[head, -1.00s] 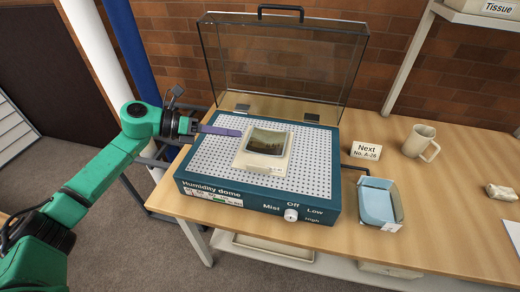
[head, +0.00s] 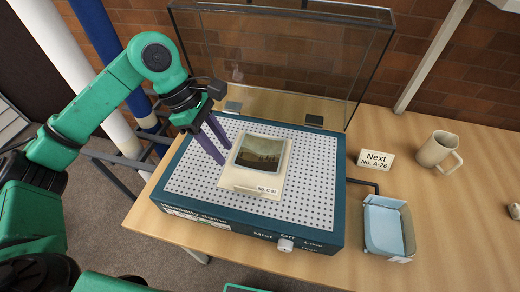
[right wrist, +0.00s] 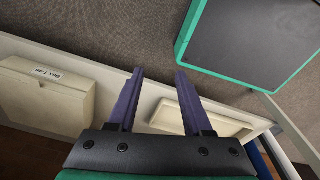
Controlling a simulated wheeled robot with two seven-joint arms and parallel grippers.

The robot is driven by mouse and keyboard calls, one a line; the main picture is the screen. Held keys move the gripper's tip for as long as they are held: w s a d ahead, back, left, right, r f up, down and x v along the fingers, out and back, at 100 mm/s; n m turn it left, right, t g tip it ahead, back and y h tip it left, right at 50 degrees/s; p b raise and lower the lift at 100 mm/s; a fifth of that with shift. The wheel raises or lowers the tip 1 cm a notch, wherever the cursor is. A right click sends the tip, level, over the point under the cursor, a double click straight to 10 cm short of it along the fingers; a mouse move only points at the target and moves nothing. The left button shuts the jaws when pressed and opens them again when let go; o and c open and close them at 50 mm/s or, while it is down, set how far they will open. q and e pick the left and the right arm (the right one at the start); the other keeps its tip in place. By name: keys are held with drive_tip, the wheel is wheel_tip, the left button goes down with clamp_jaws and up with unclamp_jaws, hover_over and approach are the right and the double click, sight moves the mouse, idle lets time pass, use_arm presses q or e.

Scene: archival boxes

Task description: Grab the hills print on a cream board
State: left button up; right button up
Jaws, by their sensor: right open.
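The print on a cream board (head: 262,154) lies flat on the white perforated bed of the humidity dome (head: 310,205). It shows a dark, hilly landscape and carries a small number label at its lower right, too small to read surely. My left gripper (head: 225,155) has its two purple fingers apart, pointing down beside the board's left edge, with nothing between them. Whether the fingertips touch the board or bed, I cannot tell. My right gripper (right wrist: 160,72) is open and empty in the right wrist view, above a shelf and the floor.
The dome's clear lid (head: 275,60) stands raised behind the bed. To the right are a "Next" card (head: 375,161), a blue tray (head: 385,228) and a mug (head: 438,150). The right wrist view shows a cream box (right wrist: 45,92) and a shallow cream tray (right wrist: 225,127).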

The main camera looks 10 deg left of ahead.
use_arm(q)
drive_tip(key=p, duration=0.2)
approach(247, 189)
drive_tip(key=shift+x, duration=0.9)
drive_tip(key=p+x, duration=0.3)
drive_tip(key=x, duration=0.3)
drive_tip(key=shift+f, duration=0.25)
drive_tip(key=shift+s+d+f, duration=0.1)
drive_tip(key=shift+f, duration=0.1)
clamp_jaws()
use_arm(e)
wheel_tip(247, 189, up, 6)
drive_tip(key=s, duration=0.3)
drive_tip(key=shift+f, duration=0.25)
